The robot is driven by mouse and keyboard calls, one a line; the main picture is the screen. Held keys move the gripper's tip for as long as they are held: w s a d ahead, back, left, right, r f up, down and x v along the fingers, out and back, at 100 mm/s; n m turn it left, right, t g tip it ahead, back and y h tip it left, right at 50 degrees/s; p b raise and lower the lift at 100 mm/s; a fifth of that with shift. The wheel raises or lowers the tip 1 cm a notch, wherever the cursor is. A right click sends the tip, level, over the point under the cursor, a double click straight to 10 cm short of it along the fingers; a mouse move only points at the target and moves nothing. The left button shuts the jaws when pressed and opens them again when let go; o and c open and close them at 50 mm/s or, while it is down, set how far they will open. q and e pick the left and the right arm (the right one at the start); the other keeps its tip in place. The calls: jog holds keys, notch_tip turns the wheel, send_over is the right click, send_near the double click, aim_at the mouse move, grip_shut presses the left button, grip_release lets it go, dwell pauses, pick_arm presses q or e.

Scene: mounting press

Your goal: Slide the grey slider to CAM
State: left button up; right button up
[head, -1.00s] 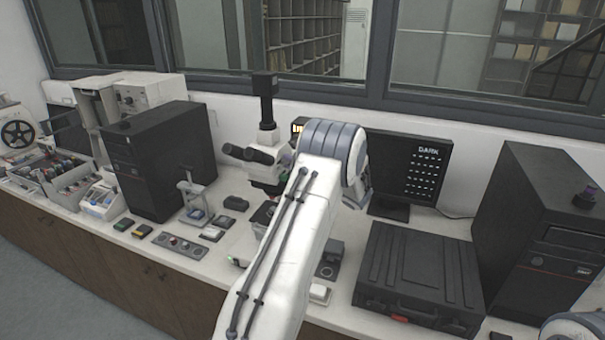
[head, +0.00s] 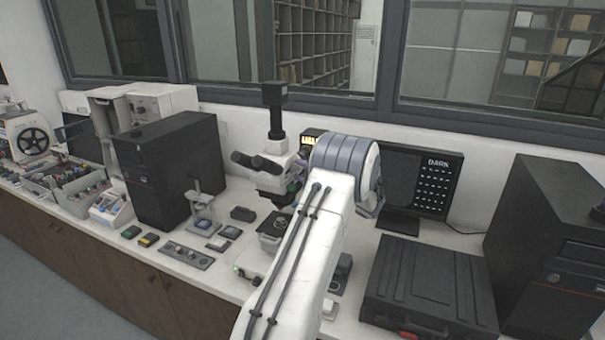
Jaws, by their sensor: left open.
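The microscope (head: 268,165) stands on the bench left of centre, with a black camera tube (head: 275,110) upright on top and dark eyepieces pointing left. The grey slider cannot be made out; the right side of the microscope head is partly behind my left arm. My left gripper (head: 297,183) is beside the right side of the microscope, mostly hidden behind my white left arm. Only a small dark and purple part of it shows, and I cannot tell whether it touches anything. My right gripper is not in view.
A monitor (head: 432,188) reading DARK stands behind my arm. A black case (head: 430,280) lies at front right, beside a black tower (head: 550,250). Another black tower (head: 165,170) stands left of the microscope. A grey control strip (head: 188,255) and small boxes lie near the front edge.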

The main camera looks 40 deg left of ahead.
pick_arm(q)
jog(key=d+b, duration=0.4)
jog(key=d, duration=0.5)
jog(key=shift+s+d, duration=0.4)
